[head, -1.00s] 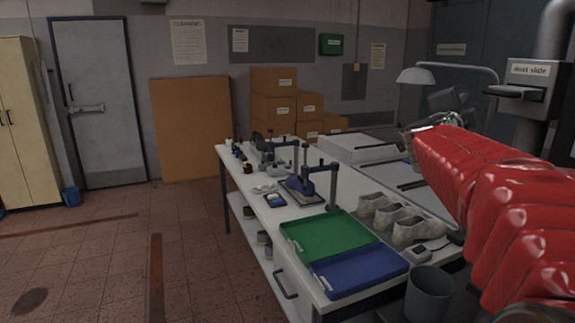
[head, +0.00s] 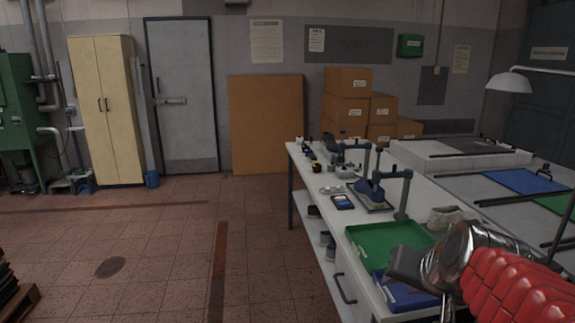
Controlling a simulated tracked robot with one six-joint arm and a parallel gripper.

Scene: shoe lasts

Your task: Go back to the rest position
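My arm, in a red ribbed sleeve, reaches in from the lower right of the head view. My gripper (head: 412,264) is at its metal end, in front of the green tray (head: 368,236) and the blue tray (head: 392,294), and covers part of both. I cannot make out its fingers or whether it holds anything. A blue shoe last (head: 370,191) sits in a fixture on the white workbench (head: 322,205). A pale grey last (head: 444,216) shows behind my gripper; other lasts there are hidden by my arm.
A lamp (head: 512,82) and a second table with rails (head: 480,182) stand at the right. Cardboard boxes (head: 346,110) are stacked at the back. A pallet (head: 18,295) is at lower left. The tiled floor left of the bench is clear.

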